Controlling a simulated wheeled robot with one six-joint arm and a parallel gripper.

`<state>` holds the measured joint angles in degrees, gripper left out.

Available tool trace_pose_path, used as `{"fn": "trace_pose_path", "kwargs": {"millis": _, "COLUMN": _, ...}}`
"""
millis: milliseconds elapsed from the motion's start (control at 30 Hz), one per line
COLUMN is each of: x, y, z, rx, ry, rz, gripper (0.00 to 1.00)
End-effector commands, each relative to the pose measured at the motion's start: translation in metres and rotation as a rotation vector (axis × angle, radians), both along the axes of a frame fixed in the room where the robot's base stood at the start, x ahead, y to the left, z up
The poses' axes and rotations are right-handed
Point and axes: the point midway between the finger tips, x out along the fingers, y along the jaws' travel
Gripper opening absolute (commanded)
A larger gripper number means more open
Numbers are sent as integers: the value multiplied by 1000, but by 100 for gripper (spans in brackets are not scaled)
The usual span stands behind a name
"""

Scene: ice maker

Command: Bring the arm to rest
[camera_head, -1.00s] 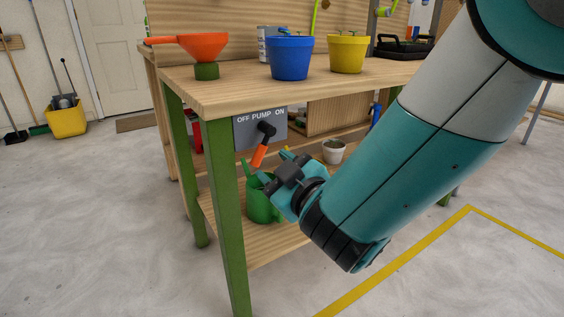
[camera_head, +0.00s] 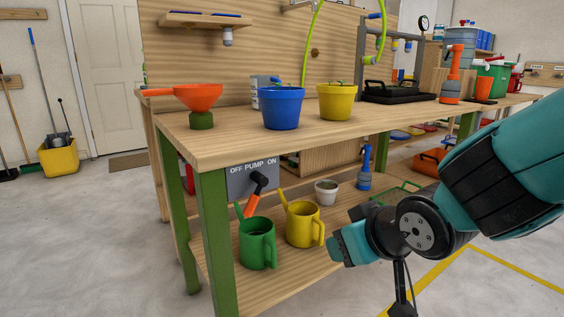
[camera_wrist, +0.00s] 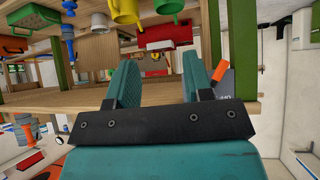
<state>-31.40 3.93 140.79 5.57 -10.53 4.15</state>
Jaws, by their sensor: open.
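My arm reaches in from the right in the head view. My gripper (camera_head: 346,244) is in front of the bench's lower shelf, right of the yellow watering can (camera_head: 304,224). In the wrist view, which looks upside down, the two teal fingers of my gripper (camera_wrist: 160,68) stand apart with nothing between them. The pump switch panel (camera_head: 240,182) is on the bench's near end, apart from my gripper. Its orange lever handle (camera_head: 252,206) points down and slightly left; it also shows beside the right finger in the wrist view (camera_wrist: 221,71).
The wooden bench (camera_head: 215,150) carries an orange funnel (camera_head: 199,97), a blue pot (camera_head: 282,107) and a yellow pot (camera_head: 337,101). A green watering can (camera_head: 257,243) and a small white pot (camera_head: 326,192) stand on the lower shelf.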

Motion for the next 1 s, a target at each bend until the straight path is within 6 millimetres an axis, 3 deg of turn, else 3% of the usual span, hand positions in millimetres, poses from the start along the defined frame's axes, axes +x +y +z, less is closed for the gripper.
{"fn": "trace_pose_path", "kwargs": {"millis": 33, "x": -20, "y": -10, "z": 12, "rx": 14, "ry": 101, "rz": 1, "gripper": 47}}
{"fn": "trace_pose_path", "kwargs": {"millis": 200, "x": -95, "y": -24, "z": 30, "rx": 19, "ry": 406, "rz": 100, "gripper": 47}}
{"fn": "trace_pose_path", "kwargs": {"millis": 433, "x": -184, "y": -42, "z": 68, "rx": -37, "ry": 667, "rz": 285, "gripper": 47}}
{"fn": "trace_pose_path", "kwargs": {"millis": 767, "x": -181, "y": -40, "z": 176, "rx": -36, "ry": 664, "rz": 280, "gripper": 47}}
{"fn": "trace_pose_path", "kwargs": {"millis": 1000, "x": -180, "y": -40, "z": 270, "rx": -36, "ry": 664, "rz": 280, "gripper": 47}}
